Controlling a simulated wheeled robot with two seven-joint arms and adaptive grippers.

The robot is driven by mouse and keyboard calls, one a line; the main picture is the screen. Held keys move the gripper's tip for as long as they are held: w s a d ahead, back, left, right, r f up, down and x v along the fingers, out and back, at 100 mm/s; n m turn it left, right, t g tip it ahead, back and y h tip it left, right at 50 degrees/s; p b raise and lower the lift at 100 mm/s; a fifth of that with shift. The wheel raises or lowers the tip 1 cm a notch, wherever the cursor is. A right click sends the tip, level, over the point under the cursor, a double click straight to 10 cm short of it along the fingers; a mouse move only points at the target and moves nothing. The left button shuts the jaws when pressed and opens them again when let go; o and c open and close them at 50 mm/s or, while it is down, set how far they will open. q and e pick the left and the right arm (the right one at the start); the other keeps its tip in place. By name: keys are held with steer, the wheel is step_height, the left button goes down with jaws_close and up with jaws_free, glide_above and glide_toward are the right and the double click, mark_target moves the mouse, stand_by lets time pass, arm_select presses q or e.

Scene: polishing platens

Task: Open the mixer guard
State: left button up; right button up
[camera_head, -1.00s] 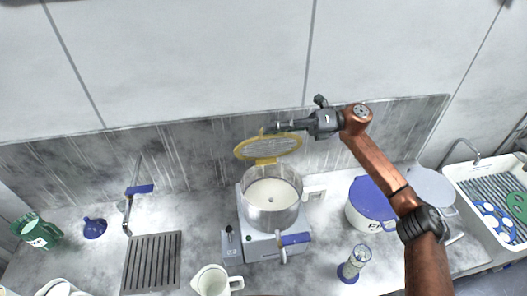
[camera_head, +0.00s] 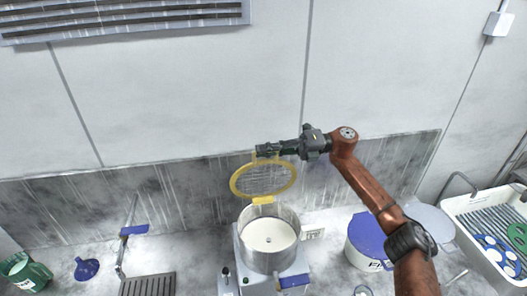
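The mixer (camera_head: 245,268) stands on the counter with an open steel bowl (camera_head: 270,262) holding a pale mix. Its guard (camera_head: 236,187), a yellow ring with a mesh, stands raised behind the bowl on its rear hinge, clear of the bowl's mouth. My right gripper (camera_head: 268,151) reaches in from the right to the guard's top edge. Its fingers appear closed across the yellow handle there and hide most of it. My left gripper is not in view.
A blue-lidded tub (camera_head: 368,234) stands right of the mixer, and a sink with a rack (camera_head: 490,235) is at far right. A blue-handled tap (camera_head: 133,230), a blue funnel (camera_head: 87,269) and a green jug (camera_head: 25,272) are on the left. The wall is close behind.

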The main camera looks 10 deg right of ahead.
steer(key=o, duration=0.5)
steer(key=shift+c, duration=0.2)
steer(key=shift+d, duration=0.15)
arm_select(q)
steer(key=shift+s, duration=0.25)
arm_select(e)
steer(key=d, duration=1.1)
steer(key=shift+w+d, duration=0.25)
steer(key=shift+d, duration=0.15)
